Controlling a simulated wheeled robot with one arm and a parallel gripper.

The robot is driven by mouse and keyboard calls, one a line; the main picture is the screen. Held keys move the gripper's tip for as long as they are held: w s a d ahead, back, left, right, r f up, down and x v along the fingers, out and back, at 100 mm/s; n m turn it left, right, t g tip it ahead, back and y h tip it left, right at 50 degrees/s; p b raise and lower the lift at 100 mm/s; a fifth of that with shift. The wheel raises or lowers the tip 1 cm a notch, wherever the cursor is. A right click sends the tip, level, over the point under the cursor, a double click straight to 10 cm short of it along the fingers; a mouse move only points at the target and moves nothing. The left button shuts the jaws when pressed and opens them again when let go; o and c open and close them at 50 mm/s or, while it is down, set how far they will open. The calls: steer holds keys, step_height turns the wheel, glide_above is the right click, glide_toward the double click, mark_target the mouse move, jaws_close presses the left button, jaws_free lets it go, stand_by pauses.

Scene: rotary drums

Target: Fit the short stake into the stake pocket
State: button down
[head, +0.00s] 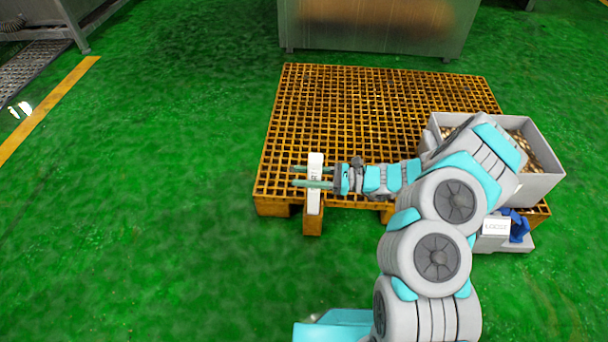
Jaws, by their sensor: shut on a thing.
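My gripper (300,177) has its two green fingers on either side of a white upright bar (314,202) with small dark marks, which I take to be the short stake. The fingers are shut on it, and it stands out above and below them. The bar is over the near edge of an orange grated pallet (370,110), left of its middle. A yellow-brown block end (312,223) shows just below the bar; I cannot tell whether they touch. I cannot make out the stake pocket for certain.
A grey bin (543,188) with many small brownish pieces stands on the pallet's right side. A metal machine (375,25) stands behind. Green floor at left is clear.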

steer(key=shift+f+b, duration=0.4)
steer(key=shift+f, duration=0.4)
steer(key=shift+c, duration=1.6)
jaws_free()
steer(key=d+p, duration=0.1)
steer(key=d, duration=0.6)
steer(key=shift+s+d, duration=0.15)
steer(key=shift+d, duration=0.25)
